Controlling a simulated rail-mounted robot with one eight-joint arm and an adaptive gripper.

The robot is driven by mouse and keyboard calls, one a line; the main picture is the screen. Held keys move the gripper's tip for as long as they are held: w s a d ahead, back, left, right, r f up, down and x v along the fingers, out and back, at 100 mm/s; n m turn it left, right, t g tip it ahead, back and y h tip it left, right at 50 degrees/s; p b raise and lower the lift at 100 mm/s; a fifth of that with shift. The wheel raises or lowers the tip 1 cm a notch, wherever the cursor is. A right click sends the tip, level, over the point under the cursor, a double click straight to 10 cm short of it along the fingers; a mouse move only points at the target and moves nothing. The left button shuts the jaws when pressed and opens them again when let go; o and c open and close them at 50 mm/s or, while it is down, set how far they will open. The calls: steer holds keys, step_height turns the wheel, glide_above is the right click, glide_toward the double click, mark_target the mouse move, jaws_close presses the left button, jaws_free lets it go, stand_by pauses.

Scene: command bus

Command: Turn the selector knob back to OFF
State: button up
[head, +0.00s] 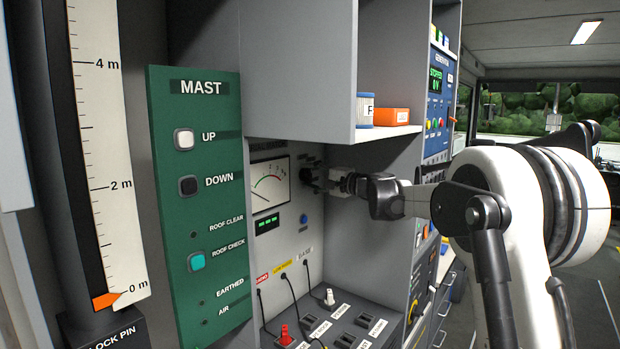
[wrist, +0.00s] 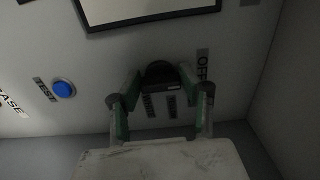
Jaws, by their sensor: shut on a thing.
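The selector knob (wrist: 160,72) is black and sits on the grey meter panel in the wrist view. The two fingers of my gripper (wrist: 160,84) stand on either side of it and are shut on it. An OFF label (wrist: 202,64) shows just right of the knob and right finger. Which way the knob points cannot be made out. In the head view my gripper (head: 328,181) reaches left to the panel, right of the meter (head: 269,184), and largely hides the knob.
A blue TEST button (wrist: 63,88) is left of my gripper in the wrist view. In the head view a grey overhead cabinet (head: 300,65) hangs above, with an orange box (head: 392,116) on its shelf. Corded plugs and sockets (head: 343,341) lie below. The green MAST panel (head: 200,200) is left.

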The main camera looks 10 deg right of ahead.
steer(key=o, duration=1.1)
steer(key=shift+o, duration=0.2)
steer(key=v, duration=1.2)
